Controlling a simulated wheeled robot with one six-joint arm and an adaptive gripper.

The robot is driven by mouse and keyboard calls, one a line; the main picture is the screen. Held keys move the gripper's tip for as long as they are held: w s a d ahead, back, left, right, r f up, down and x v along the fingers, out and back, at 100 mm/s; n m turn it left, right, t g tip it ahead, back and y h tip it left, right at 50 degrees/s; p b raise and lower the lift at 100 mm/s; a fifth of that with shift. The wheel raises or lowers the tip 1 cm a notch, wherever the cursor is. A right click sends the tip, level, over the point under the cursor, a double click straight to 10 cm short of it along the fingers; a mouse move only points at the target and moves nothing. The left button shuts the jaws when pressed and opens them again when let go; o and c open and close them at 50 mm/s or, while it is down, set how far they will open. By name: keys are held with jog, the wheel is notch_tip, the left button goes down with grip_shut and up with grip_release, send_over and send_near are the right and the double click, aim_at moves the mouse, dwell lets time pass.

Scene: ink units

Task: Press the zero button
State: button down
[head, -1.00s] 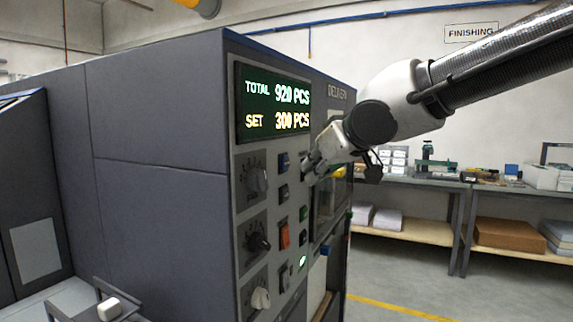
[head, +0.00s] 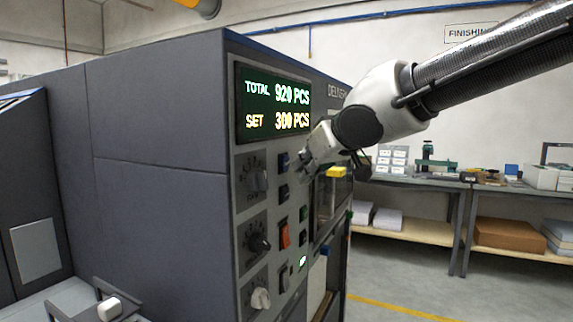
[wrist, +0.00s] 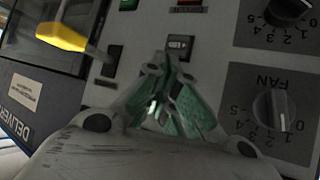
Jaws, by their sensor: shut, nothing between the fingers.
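The control panel (head: 270,215) is on the grey machine's narrow face, under a display (head: 274,104) reading TOTAL 920 PCS and SET 300 PCS. I cannot read which one is zero. My gripper (head: 304,174) is shut and empty, close in front of the upper buttons; contact cannot be told. It hides part of the panel.
A yellow handle (head: 337,171) sticks out right of my gripper. A workbench (head: 420,182) stands behind, with clear floor before it.

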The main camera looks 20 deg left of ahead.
jog(key=shift+a, duration=0.15)
dwell(0.6)
jog(key=shift+a, duration=0.3)
jog(key=shift+a, duration=0.5)
dwell(0.6)
jog(key=shift+d, duration=0.9)
jog(key=shift+s+d, duration=0.2)
jog(key=shift+d, duration=2.3)
